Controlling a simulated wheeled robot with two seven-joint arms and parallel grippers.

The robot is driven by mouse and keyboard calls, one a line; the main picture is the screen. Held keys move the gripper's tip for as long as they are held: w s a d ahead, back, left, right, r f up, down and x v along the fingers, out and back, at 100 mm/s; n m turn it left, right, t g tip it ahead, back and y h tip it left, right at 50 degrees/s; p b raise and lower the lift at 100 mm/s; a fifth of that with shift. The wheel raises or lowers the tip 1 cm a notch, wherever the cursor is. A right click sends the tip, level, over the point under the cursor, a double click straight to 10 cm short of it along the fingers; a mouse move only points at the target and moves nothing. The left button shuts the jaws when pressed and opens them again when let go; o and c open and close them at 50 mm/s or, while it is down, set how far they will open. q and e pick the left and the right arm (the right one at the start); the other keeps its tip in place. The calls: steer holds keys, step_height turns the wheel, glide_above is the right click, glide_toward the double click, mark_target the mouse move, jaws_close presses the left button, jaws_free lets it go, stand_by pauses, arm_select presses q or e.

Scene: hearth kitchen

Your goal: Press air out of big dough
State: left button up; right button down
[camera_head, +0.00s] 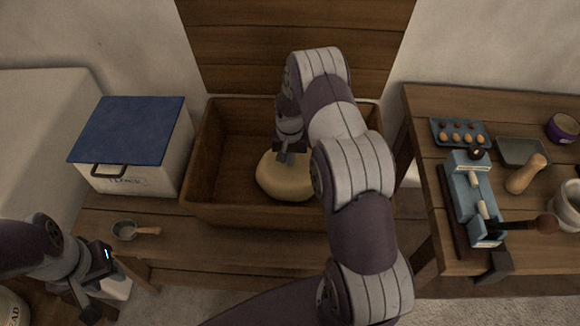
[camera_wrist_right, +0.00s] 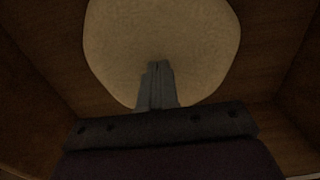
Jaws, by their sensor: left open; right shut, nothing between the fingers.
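The big dough (camera_head: 270,178) is a pale, rounded lump on the floor of the wooden trough (camera_head: 222,205). It also fills the upper middle of the right wrist view (camera_wrist_right: 165,40). My right gripper (camera_head: 290,156) is shut and empty, pointing down at the dough's upper part. In the right wrist view its closed fingers (camera_wrist_right: 157,70) overlap the dough; I cannot tell whether they touch it. My right arm hides the trough's right part in the head view. My left gripper (camera_head: 84,300) is open and empty at the lower left, away from the trough.
A white bin with a blue lid (camera_head: 130,130) stands left of the trough. A small metal scoop (camera_head: 125,231) lies in front of it. The right table holds an egg tray (camera_head: 460,143), a blue device (camera_head: 468,195), a grey pan (camera_head: 520,150) and a mortar (camera_head: 568,205).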

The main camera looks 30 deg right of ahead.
steer(key=shift+r+p, duration=1.95)
steer(key=shift+r, duration=0.6)
step_height(320, 180, up, 8)
steer(key=p, duration=0.6)
